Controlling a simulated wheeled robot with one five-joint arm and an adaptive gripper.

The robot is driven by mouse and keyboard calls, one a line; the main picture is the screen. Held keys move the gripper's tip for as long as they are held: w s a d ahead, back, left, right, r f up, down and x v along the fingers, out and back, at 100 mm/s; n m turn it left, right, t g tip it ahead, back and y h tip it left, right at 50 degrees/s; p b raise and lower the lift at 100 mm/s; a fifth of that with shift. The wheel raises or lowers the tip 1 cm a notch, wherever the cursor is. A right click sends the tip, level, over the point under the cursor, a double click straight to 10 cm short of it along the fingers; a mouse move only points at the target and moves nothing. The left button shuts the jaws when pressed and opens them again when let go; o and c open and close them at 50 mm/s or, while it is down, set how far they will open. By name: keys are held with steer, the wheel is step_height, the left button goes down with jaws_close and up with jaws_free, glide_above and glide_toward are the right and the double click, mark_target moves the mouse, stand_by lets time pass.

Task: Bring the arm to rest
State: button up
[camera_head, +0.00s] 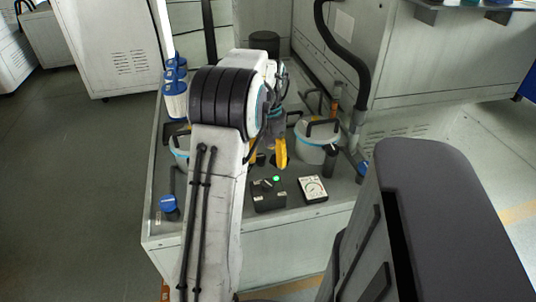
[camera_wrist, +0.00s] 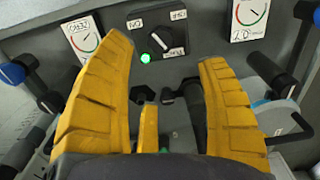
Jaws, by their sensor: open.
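My gripper (camera_wrist: 166,75) shows in the wrist view as two yellow ribbed fingers spread well apart, with nothing between their tips. In the head view my gripper (camera_head: 281,152) is partly hidden by my arm and hangs above the bench. Ahead of the fingers in the wrist view is a dark control box with a black rotary knob (camera_wrist: 162,39) and a lit green lamp (camera_wrist: 145,58). The control box (camera_head: 268,196) also shows in the head view, in front of my gripper. I cannot tell the exact gap between fingers and box.
A white gauge (camera_head: 312,189) lies right of the box. A lidded white canister (camera_head: 316,142) with a black handle stands behind it. Blue-capped filters (camera_head: 175,90) stand at the bench's left rear. A machine cabinet (camera_head: 415,60) bounds the right. Open floor (camera_head: 75,180) lies left.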

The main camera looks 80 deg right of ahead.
stand_by(0.7)
steer(key=w+a+r+n, duration=0.2)
steer(key=w+a, duration=0.3)
steer(key=w, duration=0.3)
steer(key=w+a+r+n, duration=0.15)
steer(key=w+a, duration=0.25)
steer(key=w, duration=0.5)
steer(key=w+a+r+n+t+h, duration=0.15)
steer(key=w+a, duration=0.25)
steer(key=a, duration=0.4)
steer(key=w+a+r+n+g+y, duration=0.1)
steer(key=w+a+r+n, duration=0.1)
steer(key=w+a, duration=0.35)
steer(key=s+a+f+n+t, duration=0.1)
steer(key=s+a+n, duration=0.2)
steer(key=a, duration=0.8)
steer(key=s+a+f+n+t, duration=0.1)
steer(key=s+a+n, duration=0.2)
steer(key=a, duration=0.9)
steer(key=w+p+v, duration=0.3)
steer(key=p+v, duration=1.1)
steer(key=shift+d+r+t, duration=0.45)
steer(key=shift+r, duration=0.15)
